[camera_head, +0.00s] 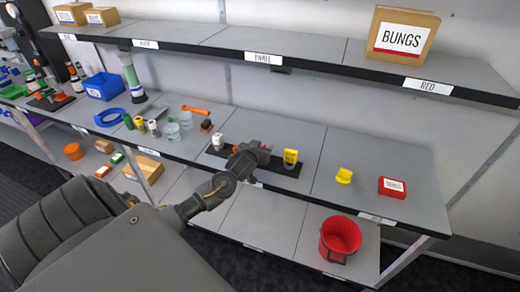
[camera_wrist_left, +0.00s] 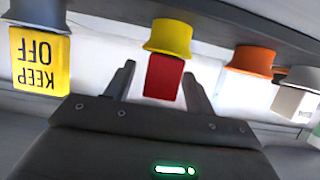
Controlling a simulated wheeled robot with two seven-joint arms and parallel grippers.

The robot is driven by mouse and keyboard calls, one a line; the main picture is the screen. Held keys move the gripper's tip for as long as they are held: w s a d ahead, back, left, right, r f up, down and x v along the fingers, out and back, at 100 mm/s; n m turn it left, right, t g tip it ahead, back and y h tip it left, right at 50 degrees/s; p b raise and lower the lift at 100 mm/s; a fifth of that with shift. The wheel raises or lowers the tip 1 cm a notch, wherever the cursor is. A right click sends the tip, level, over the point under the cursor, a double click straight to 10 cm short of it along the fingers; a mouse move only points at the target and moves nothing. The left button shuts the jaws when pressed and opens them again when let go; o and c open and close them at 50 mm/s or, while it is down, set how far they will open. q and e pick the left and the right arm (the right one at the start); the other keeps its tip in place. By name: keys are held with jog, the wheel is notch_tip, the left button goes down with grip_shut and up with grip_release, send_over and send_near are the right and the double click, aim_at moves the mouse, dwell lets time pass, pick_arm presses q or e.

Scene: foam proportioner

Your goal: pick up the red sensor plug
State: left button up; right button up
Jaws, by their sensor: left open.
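The red sensor plug (camera_wrist_left: 164,80) shows in the wrist view as a red block joined to a yellow round collar. It is between the two fingers of my left gripper (camera_wrist_left: 159,72), with gaps visible at both sides. The fingers are open and do not appear to grip it. In the head view my left gripper (camera_head: 257,150) is over the dark strip on the middle shelf and hides most of the plug; only a small red bit (camera_head: 267,147) shows beside it. My right gripper is not in view.
A yellow "KEEP OFF" block (camera_wrist_left: 40,58) and an orange-collared piece (camera_wrist_left: 251,65) flank the plug. A white piece (camera_head: 218,141) stands further left on the strip. A red box (camera_head: 392,187) and yellow object (camera_head: 344,176) sit to the right. The upper shelf (camera_head: 190,31) overhangs behind.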

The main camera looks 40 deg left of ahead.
pick_arm(q)
jog(key=shift+w+a+f, duration=0.1)
jog(key=shift+w+f, duration=0.1)
jog(key=shift+w, duration=0.25)
jog(key=c, duration=1.1)
jog(key=shift+o, duration=0.2)
